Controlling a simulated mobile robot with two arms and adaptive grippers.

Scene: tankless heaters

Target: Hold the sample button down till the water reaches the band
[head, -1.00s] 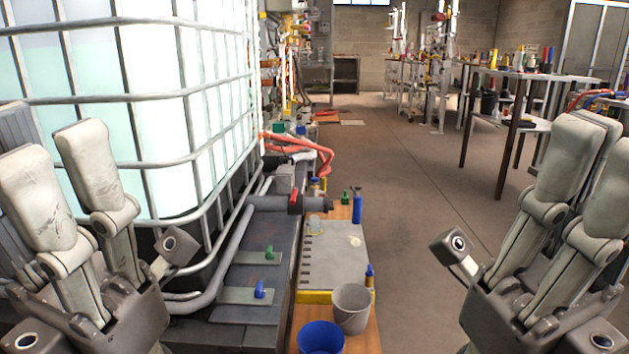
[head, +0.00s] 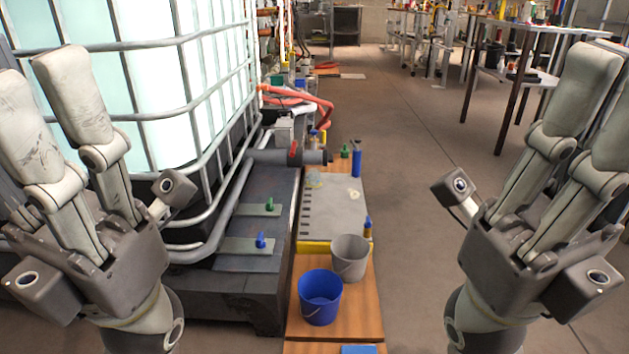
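I cannot make out a sample button or a band on any vessel in the head view. A small clear vessel (head: 313,179) stands at the left of a grey board (head: 332,215), below a dark pipe end with a red handle (head: 294,152). It is too small to show any water level. My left gripper (head: 38,85) is at the left edge, in front of the big caged tank (head: 150,90), fingers up, spread and empty. My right gripper (head: 603,95) is at the right edge over the floor, also spread and empty. Both are well apart from the vessel.
A blue bucket (head: 320,299) and a grey bucket (head: 350,258) stand on the wooden bench (head: 350,318). A green valve handle (head: 269,204) and a blue one (head: 260,240) are beside the tank.

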